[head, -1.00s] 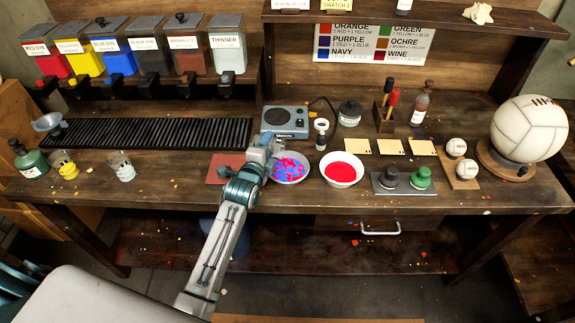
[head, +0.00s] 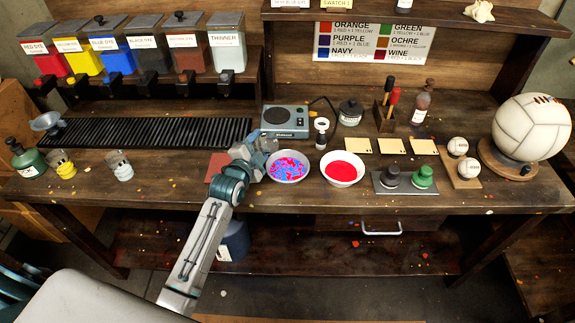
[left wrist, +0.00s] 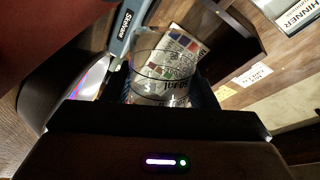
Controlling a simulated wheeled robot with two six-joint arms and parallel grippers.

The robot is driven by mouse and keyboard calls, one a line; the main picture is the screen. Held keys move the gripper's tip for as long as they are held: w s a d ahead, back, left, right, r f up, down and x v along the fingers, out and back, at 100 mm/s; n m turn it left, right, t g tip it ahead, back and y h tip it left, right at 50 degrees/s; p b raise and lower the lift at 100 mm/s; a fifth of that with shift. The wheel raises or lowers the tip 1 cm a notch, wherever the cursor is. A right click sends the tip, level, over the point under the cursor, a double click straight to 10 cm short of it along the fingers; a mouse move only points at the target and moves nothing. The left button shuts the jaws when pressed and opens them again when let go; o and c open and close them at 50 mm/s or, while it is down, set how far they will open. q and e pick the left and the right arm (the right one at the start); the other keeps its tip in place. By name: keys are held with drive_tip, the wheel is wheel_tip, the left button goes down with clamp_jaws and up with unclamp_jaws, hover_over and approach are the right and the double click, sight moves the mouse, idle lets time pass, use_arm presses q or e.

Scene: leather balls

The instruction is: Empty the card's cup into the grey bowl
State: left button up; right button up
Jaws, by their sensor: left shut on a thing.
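My left gripper (head: 264,146) is above the bench, just left of the grey bowl (head: 288,178). In the left wrist view it is shut on a clear cup (left wrist: 160,85) with dark marking lines. The cup looks see-through, and I cannot tell whether any dye clings inside. In the head view the cup is hidden behind the gripper. The grey bowl holds a patchy blue, red and pink mix. My right gripper is not in view.
A white bowl (head: 343,183) of red dye stands right of the grey bowl. A grey-blue stirrer device (head: 285,121) is behind. Two clear cups, one with yellow (head: 62,164) and one with pale contents (head: 120,166), stand at left. A brown-red mat (head: 216,166) lies beside the gripper.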

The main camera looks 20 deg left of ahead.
use_arm(q)
wheel_tip(320, 180, up, 2)
drive_tip(key=n+p, duration=0.2)
drive_tip(key=n, duration=0.1)
drive_tip(key=shift+a+n+h, duration=0.15)
drive_tip(key=shift+n+h, duration=0.15)
drive_tip(key=shift+a+f+n, duration=0.15)
drive_tip(key=shift+n, duration=0.45)
drive_tip(key=shift+a+r+n+t+h+p, duration=0.15)
drive_tip(key=shift+a+r+n+t+p, duration=0.15)
drive_tip(key=shift+r+n, duration=0.25)
drive_tip(key=shift+a+r+n+t+h+p, duration=0.1)
drive_tip(key=shift+a+r+n+h+p, duration=0.1)
drive_tip(key=shift+a+r+n, duration=0.3)
drive_tip(key=shift+a+f+n+b, duration=0.25)
drive_tip(key=shift+f+n+b, duration=0.2)
drive_tip(key=shift+b, duration=0.1)
drive_tip(key=shift+a+r+n+p, duration=0.5)
drive_tip(key=shift+a+r+n, duration=0.25)
drive_tip(key=shift+n, duration=0.25)
drive_tip(key=shift+a+f+n, duration=0.1)
drive_tip(key=shift+f+n, duration=0.05)
drive_tip(key=shift+n, duration=0.25)
drive_tip(key=shift+a+n+b, duration=0.3)
drive_tip(key=shift+n+b, duration=0.15)
drive_tip(key=shift+n, duration=0.25)
